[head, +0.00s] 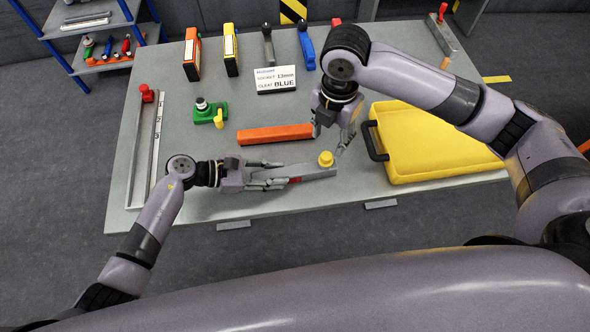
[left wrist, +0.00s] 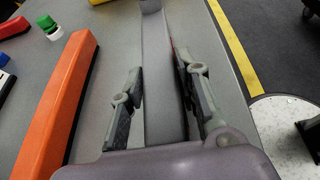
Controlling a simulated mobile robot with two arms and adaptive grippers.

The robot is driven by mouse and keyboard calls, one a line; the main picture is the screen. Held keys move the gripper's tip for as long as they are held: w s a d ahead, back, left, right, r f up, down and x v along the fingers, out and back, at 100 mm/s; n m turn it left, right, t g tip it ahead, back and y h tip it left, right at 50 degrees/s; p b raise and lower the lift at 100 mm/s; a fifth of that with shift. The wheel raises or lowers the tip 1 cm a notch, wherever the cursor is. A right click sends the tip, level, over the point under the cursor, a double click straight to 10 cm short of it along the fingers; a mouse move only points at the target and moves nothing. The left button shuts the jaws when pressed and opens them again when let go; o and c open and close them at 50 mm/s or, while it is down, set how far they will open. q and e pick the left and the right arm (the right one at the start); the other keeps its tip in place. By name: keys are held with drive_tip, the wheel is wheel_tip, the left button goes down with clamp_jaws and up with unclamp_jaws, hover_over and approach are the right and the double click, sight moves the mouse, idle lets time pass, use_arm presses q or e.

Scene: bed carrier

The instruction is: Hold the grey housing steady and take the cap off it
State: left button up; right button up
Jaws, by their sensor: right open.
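The grey housing (head: 310,172) is a long bar lying near the front edge of the table. A yellow cap (head: 325,158) sits on top near its right end. My left gripper (head: 292,180) is shut on the housing, with a finger along each long side. The left wrist view shows the housing (left wrist: 165,90) running away between the fingers (left wrist: 158,85). My right gripper (head: 332,140) is open and points down just behind and above the cap, with its fingers spread. No contact with the cap can be made out.
An orange bar (head: 275,134) lies behind the housing. A yellow case (head: 430,140) with a black handle stands close on the right. A green part (head: 210,113), a metal rail (head: 147,145) and a label card (head: 275,80) are further off. Bare table (head: 200,205) lies front left.

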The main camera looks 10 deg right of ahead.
use_arm(q)
clamp_jaws()
idle(0.3)
